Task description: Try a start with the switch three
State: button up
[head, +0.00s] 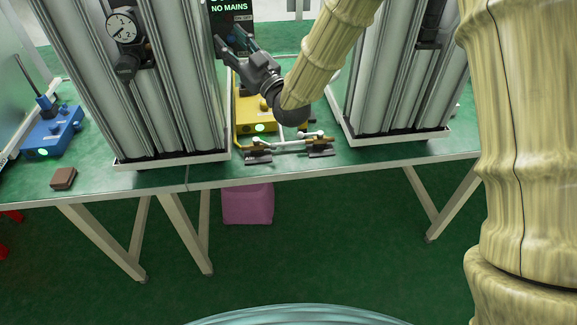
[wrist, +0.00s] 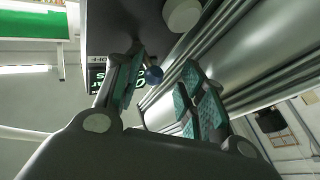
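My gripper (head: 237,46) is at the upper middle of the head view, beside the left column and just below a black display (head: 231,8) that reads "NO MAINS". In the wrist view the fingers of my gripper (wrist: 163,82) are apart, with teal pads and nothing held between them. The display (wrist: 98,78) with green lettering shows behind the left finger. An "ON OFF" label is under the display text. I cannot make out any switch marked three.
Tall silver columns stand left (head: 185,90) and right (head: 385,80) on the green table (head: 210,173). A yellow box (head: 257,115) sits between them, behind a metal linkage (head: 290,145). A blue box (head: 52,132) and brown block (head: 63,178) are left. A pink block (head: 247,205) is under the table.

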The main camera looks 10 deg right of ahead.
jog(key=s+d+f+m+t+h+b, duration=0.1)
jog(key=s+d+f+m+t+h, duration=0.2)
jog(key=s, duration=0.6)
jog(key=s+d+f+m+g+h+p, duration=0.1)
jog(key=s+d+f+g+h, duration=0.1)
jog(key=f, duration=0.6)
jog(key=s+d+f+g+h+p, duration=0.1)
jog(key=s+d+f+g+p, duration=0.1)
jog(key=f, duration=0.7)
jog(key=s+d+f+m+g+h+p, duration=0.1)
jog(key=s+d+f+g+h+p, duration=0.1)
jog(key=f, duration=0.7)
jog(key=s+d+g, duration=0.1)
jog(key=d+g, duration=0.1)
jog(key=g, duration=0.1)
jog(key=shift+s+f+m+h, duration=0.2)
jog(key=shift+s+m+h, duration=0.1)
jog(key=shift+f, duration=0.1)
